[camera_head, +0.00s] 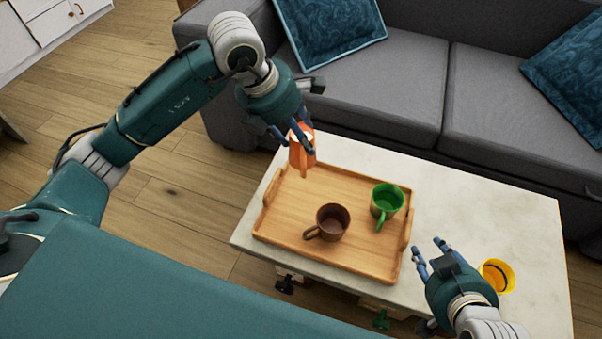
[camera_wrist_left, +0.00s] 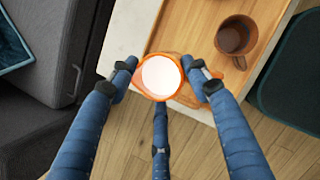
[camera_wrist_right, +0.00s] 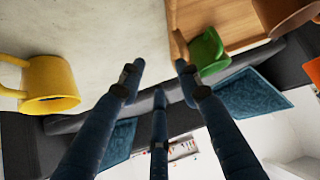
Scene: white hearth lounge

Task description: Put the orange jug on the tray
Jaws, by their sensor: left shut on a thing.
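The orange jug (camera_head: 301,152) is held upright by my left gripper (camera_head: 296,140), over the far left part of the wooden tray in the head view. In the left wrist view the jug (camera_wrist_left: 158,96) sits between the fingers, its pale top facing the camera. I cannot tell for sure whether its base touches the tray. The tray (camera_head: 340,185) lies on the pale table and holds a brown mug (camera_head: 333,221) and a green mug (camera_head: 388,202). My right gripper (camera_head: 428,255) is open and empty, right of the tray.
A yellow mug (camera_head: 497,276) stands on the table (camera_head: 480,205) close to my right gripper. A grey sofa (camera_head: 420,90) with blue cushions runs behind the table. The tray's middle and far right are bare.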

